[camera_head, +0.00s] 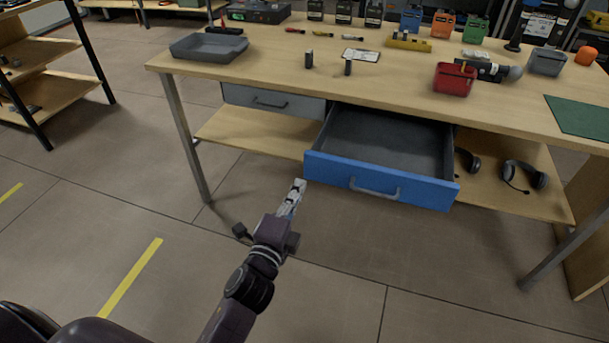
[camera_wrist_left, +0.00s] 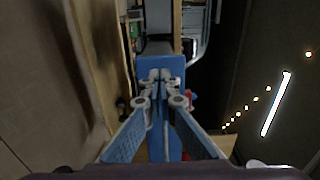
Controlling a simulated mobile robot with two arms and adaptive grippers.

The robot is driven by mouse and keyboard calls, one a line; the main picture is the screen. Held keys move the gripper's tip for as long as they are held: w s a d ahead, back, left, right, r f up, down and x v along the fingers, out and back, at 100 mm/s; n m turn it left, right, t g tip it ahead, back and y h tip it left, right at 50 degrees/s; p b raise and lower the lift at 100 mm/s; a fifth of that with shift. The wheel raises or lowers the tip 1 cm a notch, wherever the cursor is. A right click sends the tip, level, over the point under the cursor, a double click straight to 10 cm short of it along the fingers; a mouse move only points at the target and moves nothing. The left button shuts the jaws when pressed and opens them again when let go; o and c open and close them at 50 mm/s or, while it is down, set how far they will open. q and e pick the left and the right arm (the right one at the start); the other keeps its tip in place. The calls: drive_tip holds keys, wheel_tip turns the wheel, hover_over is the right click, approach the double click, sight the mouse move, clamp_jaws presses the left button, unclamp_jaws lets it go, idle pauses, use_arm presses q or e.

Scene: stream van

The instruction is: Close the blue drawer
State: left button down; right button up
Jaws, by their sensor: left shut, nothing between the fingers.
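The blue drawer (camera_head: 380,184) under the workbench is pulled well out. Its grey interior shows empty, and a grey bar handle (camera_head: 374,190) is on its front. My left gripper (camera_head: 298,184) is shut and empty, in front of the left end of the drawer front. In the left wrist view the fingertips (camera_wrist_left: 161,76) overlap the blue front (camera_wrist_left: 172,64); I cannot tell whether they touch it. My right gripper is in neither view.
A grey drawer (camera_head: 270,102) to the left is closed. The workbench (camera_head: 275,65) holds a grey tray (camera_head: 208,46), a red bin (camera_head: 454,80) and several tools. Headphones (camera_head: 524,176) lie on the lower shelf. The floor in front is clear.

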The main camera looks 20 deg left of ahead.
sight(308, 168)
use_arm(q)
drive_tip(key=w, duration=0.3)
drive_tip(key=shift+w, duration=0.95)
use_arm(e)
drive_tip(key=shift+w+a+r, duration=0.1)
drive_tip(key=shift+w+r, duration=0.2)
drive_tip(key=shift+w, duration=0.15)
use_arm(q)
drive_tip(key=shift+w, duration=0.1)
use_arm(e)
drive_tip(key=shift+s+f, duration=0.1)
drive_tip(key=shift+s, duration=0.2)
